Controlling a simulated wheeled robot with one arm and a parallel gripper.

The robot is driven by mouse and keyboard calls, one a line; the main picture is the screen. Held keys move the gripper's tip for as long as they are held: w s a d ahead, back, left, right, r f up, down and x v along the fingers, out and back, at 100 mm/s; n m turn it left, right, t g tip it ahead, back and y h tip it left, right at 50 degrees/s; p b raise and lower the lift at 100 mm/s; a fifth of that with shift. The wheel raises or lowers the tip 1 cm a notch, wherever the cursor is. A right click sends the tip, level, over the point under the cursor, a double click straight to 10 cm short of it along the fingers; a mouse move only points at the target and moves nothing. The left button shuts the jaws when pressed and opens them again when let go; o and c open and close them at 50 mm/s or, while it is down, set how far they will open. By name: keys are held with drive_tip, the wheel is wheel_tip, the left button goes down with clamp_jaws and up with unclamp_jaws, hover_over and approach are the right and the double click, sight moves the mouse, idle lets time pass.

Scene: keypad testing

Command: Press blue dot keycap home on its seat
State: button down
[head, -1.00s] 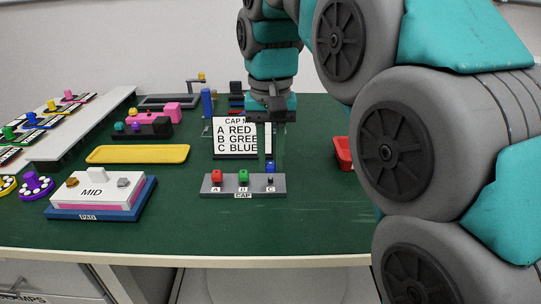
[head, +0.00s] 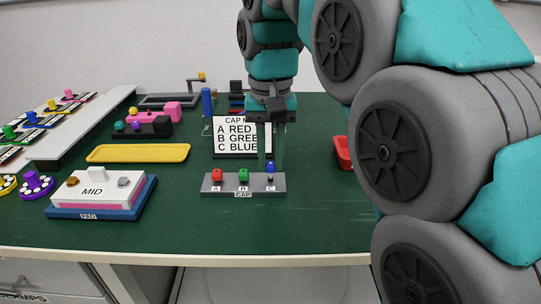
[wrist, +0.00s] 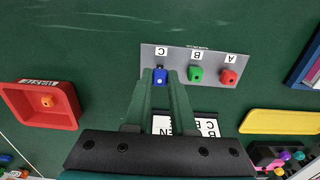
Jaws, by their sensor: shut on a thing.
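The blue dot keycap (head: 270,168) is above position C at the right end of the grey CAP strip (head: 228,190). A dark post shows under it, and the keycap appears raised above the strip. My gripper (head: 270,164) points down from above, with its green fingers on either side of the keycap. In the wrist view, the blue keycap (wrist: 160,77) with a pale dot sits between the fingertips (wrist: 160,74), and my gripper is shut on it. Whether the keycap touches the post is hard to tell.
Red (head: 217,175) and green (head: 243,175) keycaps stand at A and B, beside the fingers. A white sign (head: 234,120) stands behind the strip. A red tray (wrist: 40,112) lies to one side, and a yellow tray (head: 138,153) is left. Bare green tabletop lies in front.

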drive_tip(key=shift+f+b, duration=0.3)
drive_tip(key=shift+f, duration=0.5)
drive_tip(key=shift+r, duration=0.1)
drive_tip(key=shift+r+p, duration=0.35)
drive_tip(key=shift+r, duration=0.15)
idle(1.5)
drive_tip(key=shift+f, duration=0.6)
drive_tip(key=c, duration=0.7)
unclamp_jaws()
drive_tip(key=shift+o, duration=0.2)
drive_tip(key=shift+r, duration=0.15)
